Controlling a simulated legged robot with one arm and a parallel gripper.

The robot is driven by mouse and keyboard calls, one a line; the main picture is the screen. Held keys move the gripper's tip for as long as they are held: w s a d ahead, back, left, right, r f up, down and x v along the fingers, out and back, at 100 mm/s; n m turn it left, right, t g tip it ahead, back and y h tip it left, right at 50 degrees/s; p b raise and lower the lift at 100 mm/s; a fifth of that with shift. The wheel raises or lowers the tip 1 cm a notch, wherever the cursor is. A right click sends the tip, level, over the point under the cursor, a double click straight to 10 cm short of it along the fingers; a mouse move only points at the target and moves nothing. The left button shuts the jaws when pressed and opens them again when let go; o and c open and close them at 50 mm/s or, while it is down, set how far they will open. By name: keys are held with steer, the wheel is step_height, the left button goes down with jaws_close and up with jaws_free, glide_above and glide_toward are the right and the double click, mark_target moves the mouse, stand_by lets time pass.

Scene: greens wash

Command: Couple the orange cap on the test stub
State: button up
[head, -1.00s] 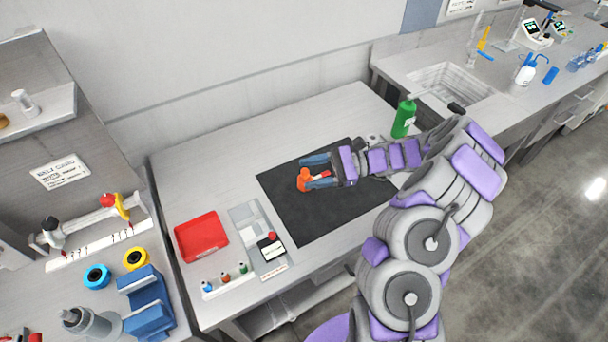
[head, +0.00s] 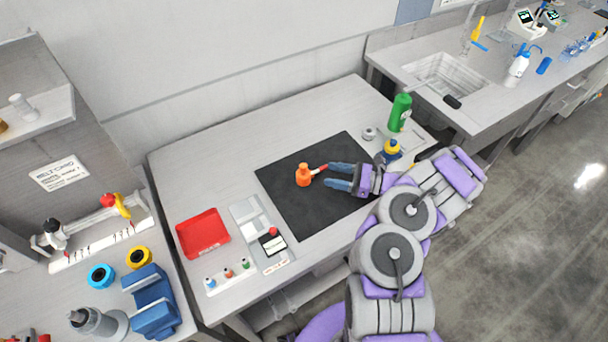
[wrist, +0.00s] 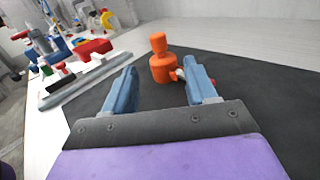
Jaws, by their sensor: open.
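The orange cap (head: 303,176) stands upright on the black mat (head: 290,210), with a red lever-like part (head: 319,168) sticking out to its right. In the wrist view the cap (wrist: 163,67) has a narrower top and a wide lower body, with a small whitish piece at its right side. I cannot make out a separate test stub or tell how the cap is seated. My gripper (head: 329,176) is open and empty just right of the cap. Its blue fingers point at the cap, and in the wrist view the cap shows beyond the fingertips, nearer the right finger.
A green bottle (head: 399,113), a yellow-and-blue bottle (head: 392,147) and a small grey round part (head: 369,133) stand right of the mat. A red tray (head: 203,234) and a grey organizer (head: 246,215) lie left. The mat around the cap is mostly clear.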

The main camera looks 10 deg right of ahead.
mark_target(298, 172)
steer(key=b+x, duration=0.2)
steer(key=x, duration=1)
steer(key=shift+s, duration=0.1)
jaws_close()
